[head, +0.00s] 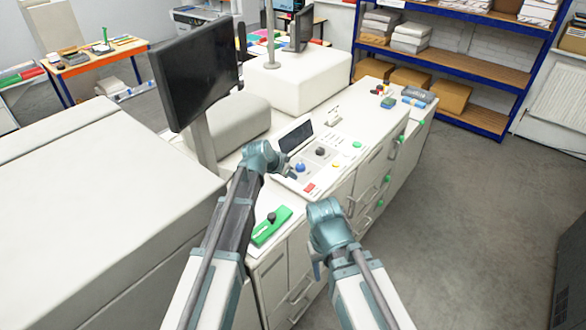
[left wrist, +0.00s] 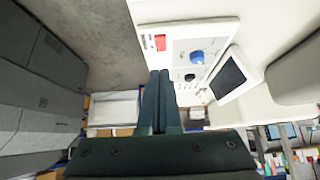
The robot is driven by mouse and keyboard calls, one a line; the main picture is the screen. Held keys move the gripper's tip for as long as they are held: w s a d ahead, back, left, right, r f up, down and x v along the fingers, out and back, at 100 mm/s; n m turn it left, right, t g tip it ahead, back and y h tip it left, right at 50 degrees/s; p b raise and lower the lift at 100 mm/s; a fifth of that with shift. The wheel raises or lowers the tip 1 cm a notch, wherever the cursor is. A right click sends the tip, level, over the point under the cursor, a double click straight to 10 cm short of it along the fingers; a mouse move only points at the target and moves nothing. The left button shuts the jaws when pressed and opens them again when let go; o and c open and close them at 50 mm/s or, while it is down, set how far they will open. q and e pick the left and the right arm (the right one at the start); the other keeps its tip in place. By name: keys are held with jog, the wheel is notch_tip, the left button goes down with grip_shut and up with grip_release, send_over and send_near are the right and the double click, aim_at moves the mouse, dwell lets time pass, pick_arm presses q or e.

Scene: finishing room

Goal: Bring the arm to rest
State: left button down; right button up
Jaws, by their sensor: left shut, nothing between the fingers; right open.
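My left gripper (head: 278,164) is over the white machine counter, close to the control panel (head: 318,160). In the left wrist view its two dark fingers (left wrist: 160,98) lie together, with nothing between them. The panel also shows beyond the fingertips in that view (left wrist: 182,48), with a red button, a blue knob and a black knob. I cannot tell how high the fingers are above it. My right gripper (head: 325,215) is lower in the head view, by the front edge of the counter. It is open and holds nothing that I can see; its fingers are mostly hidden.
A green fixture with a black knob (head: 271,226) lies on the counter between my arms. A large monitor (head: 196,72) stands behind my left gripper. Cabinet drawers (head: 370,175) face the clear grey floor (head: 465,215) at right. Blue-framed shelves (head: 450,60) stand at the back.

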pick_arm(q)
jog(key=s+f+n+g+y+b, duration=0.1)
jog(key=s+f+g+y+b, duration=0.2)
jog(key=s+f+b, duration=0.6)
jog(key=s+f+n+g+y+b, duration=0.2)
jog(key=s+f+b, duration=0.8)
jog(key=s, duration=1.2)
notch_tip(320, 180, down, 5)
jog(key=shift+a+r+g+y, duration=0.2)
jog(key=shift+a+g+y, duration=0.25)
jog(key=shift+g, duration=0.35)
